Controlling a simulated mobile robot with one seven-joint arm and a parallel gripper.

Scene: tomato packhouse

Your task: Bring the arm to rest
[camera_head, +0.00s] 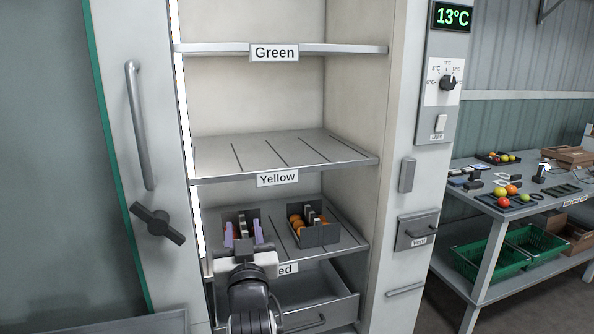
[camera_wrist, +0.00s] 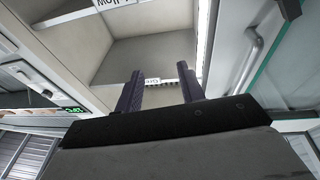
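My gripper (camera_head: 243,234) is at the cabinet front, by the lowest visible shelf (camera_head: 352,240), whose label is partly hidden and reads "ed". Its two fingers stand apart, in front of or beside a dark tray (camera_head: 253,214); I cannot tell whether they touch it. In the wrist view, the two dark fingers of my gripper (camera_wrist: 159,88) are spread with nothing held between them. That view looks up, upside down, at the shelves above. My arm hides part of the shelf edge and the drawer below.
A second tray (camera_head: 319,233) with orange fruit stands to the right on the same shelf. The Yellow shelf (camera_head: 280,150) above is empty. The open cabinet door (camera_head: 135,230) is at left. A side table (camera_head: 540,200) with produce and green crates (camera_head: 480,260) stands at right.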

